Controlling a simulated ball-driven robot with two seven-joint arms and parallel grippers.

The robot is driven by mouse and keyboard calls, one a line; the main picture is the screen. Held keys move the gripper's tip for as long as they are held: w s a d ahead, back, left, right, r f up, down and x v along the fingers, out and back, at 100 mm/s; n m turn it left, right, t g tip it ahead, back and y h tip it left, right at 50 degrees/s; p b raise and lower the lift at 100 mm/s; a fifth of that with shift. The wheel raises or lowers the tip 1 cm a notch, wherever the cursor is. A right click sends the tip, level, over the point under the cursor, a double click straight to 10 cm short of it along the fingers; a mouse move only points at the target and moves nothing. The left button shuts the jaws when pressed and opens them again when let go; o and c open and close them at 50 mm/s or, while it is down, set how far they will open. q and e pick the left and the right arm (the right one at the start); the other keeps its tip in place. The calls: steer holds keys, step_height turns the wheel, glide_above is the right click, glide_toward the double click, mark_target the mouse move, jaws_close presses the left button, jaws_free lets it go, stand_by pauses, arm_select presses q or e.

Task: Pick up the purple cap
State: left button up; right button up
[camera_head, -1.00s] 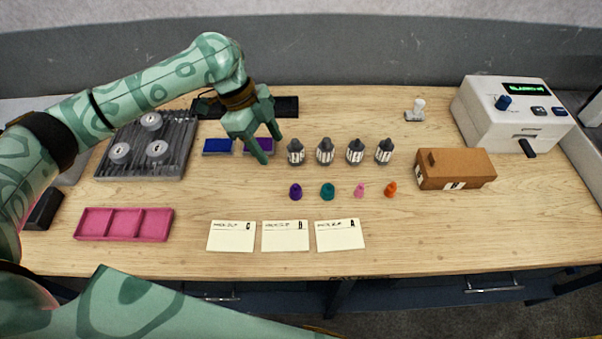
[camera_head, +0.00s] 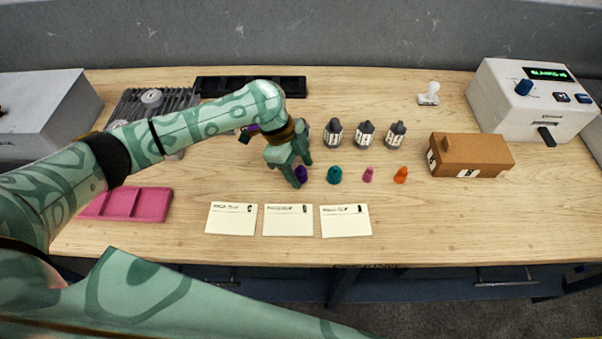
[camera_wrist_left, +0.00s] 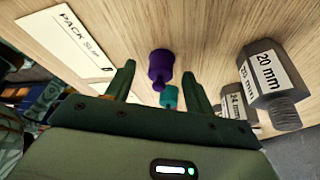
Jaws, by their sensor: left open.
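The purple cap (camera_head: 301,174) stands on the wooden table at the left end of a row of caps, partly hidden by my left gripper (camera_head: 303,173) in the head view. In the left wrist view the purple cap (camera_wrist_left: 160,66) shows ahead, between the lines of the two fingers. My left gripper (camera_wrist_left: 160,88) is open and empty, its fingertips close to the cap. The teal cap (camera_head: 334,175) stands just right of it and also shows behind it in the wrist view (camera_wrist_left: 169,98). My right gripper is not in view.
A pink cap (camera_head: 368,175) and an orange cap (camera_head: 400,175) continue the row. Grey bottles (camera_head: 365,134) stand behind, one close in the wrist view (camera_wrist_left: 272,85). Paper slips (camera_head: 289,220) lie in front. A brown box (camera_head: 472,155) stands right.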

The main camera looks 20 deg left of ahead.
arm_select(q)
steer(key=shift+d+f, duration=0.2)
steer(key=shift+f, duration=0.2)
steer(key=shift+r, duration=0.1)
steer(key=c, duration=1)
steer(key=shift+c, duration=0.2)
steer(key=shift+r, duration=0.1)
